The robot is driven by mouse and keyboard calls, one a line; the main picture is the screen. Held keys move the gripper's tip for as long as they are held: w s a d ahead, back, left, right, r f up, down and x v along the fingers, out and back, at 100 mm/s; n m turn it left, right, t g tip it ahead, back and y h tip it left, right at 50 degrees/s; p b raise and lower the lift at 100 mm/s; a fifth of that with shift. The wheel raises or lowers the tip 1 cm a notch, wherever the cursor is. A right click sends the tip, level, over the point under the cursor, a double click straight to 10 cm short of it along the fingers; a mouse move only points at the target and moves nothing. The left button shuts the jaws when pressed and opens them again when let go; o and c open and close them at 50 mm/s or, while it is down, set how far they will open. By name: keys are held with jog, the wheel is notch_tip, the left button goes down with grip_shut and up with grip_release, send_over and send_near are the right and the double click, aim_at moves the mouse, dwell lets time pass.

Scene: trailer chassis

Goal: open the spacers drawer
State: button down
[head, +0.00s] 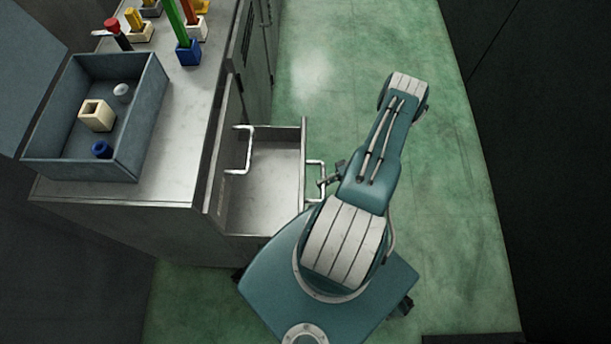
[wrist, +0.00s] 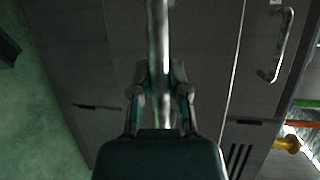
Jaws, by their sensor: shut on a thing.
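A metal drawer (head: 265,190) stands pulled out from the cabinet's front in the head view. Its inside looks empty. I cannot read a label that says which drawer it is. Its bar handle (head: 316,164) is on the drawer's outer front. My gripper (head: 326,181) is at this handle, partly hidden by my arm. In the wrist view, my gripper (wrist: 160,88) is shut on the bar handle (wrist: 158,45), with one finger on either side of it.
Another bar handle (head: 240,150) is on the cabinet front above the open drawer. A grey tray (head: 148,120) with a cream block and small parts sits on the cabinet top. Colored holders (head: 188,53) stand behind it. The green floor (head: 440,200) right of my arm is clear.

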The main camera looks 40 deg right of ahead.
jog(key=shift+s+d+f, duration=0.15)
jog(key=shift+s+d, duration=0.35)
jog(key=shift+s, duration=0.1)
jog(key=c, duration=0.6)
grip_release()
jog(key=shift+d, duration=0.1)
jog(key=v, duration=1.2)
jog(key=shift+w, duration=0.1)
